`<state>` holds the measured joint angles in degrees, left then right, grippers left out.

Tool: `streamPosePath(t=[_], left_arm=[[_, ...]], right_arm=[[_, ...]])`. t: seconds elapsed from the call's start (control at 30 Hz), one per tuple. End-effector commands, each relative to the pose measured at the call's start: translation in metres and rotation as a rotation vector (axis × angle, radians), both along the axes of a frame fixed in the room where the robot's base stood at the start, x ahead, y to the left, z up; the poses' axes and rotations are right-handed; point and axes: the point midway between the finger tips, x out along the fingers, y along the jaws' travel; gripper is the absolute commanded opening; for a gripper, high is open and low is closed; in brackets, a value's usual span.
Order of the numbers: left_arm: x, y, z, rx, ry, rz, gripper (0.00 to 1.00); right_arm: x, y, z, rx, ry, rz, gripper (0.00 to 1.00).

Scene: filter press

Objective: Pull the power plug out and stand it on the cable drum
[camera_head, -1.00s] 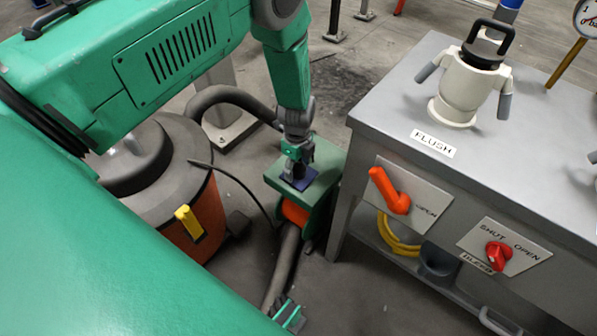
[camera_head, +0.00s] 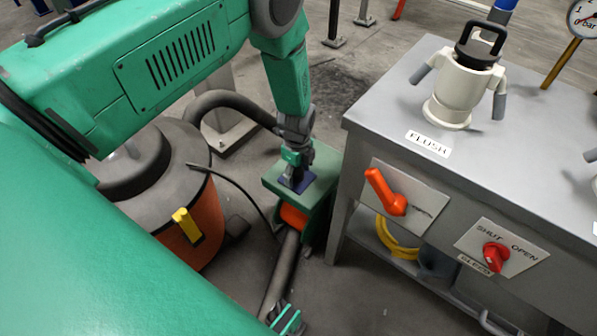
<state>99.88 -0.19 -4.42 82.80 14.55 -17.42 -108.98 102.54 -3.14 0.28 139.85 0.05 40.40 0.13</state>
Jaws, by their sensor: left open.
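The cable drum (camera_head: 325,163) is a green stand with an orange reel, on the floor left of the grey bench. A dark blue square (camera_head: 303,185) lies on its top. A small dark upright piece, apparently the power plug (camera_head: 297,174), stands on the square, partly hidden by my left gripper. My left gripper (camera_head: 297,165) is open, pointing down close over the dark piece; contact cannot be made out. My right gripper (camera_head: 287,318) shows only in part at the bottom edge; its jaws cannot be read.
The grey bench (camera_head: 385,100) carries a cream fitting (camera_head: 460,85), an orange lever (camera_head: 385,192) and a red knob (camera_head: 496,256). An orange and grey vacuum (camera_head: 165,165) stands left of the drum. Its thick hose (camera_head: 232,98) and a thin black cable (camera_head: 238,186) run towards the drum.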

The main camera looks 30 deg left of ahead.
Motion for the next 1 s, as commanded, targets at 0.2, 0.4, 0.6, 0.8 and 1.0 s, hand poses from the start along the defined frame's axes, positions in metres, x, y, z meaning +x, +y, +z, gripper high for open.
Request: streamPosePath(t=[0.2, 0.4, 0.6, 0.8, 1.0], left_arm=[[-0.0002, 0.0005, -0.0006, -0.001, 0.0, 0.001, 0.57], [-0.0005, 0.0004, -0.0001, -0.002, 0.0, 0.001, 0.57], [-0.0005, 0.0002, -0.0006, -0.002, 0.0, 0.001, 0.57], [-0.0006, 0.0003, -0.0006, -0.001, 0.0, 0.001, 0.01], [-0.0004, 0.0003, 0.0017, -0.002, 0.0, 0.001, 0.0]], right_arm=[[0.0, -0.0001, -0.0002, 0.0, 0.0, 0.0, 0.0], [-0.0001, -0.0001, 0.0017, 0.0, 0.0, 0.0, 0.0], [-0.0001, -0.0001, 0.0019, 0.0, 0.0, 0.0, 0.0], [-0.0001, -0.0001, 0.0018, 0.0, 0.0, 0.0, 0.0], [-0.0001, -0.0001, 0.0037, 0.0, 0.0, 0.0, 0.0]])
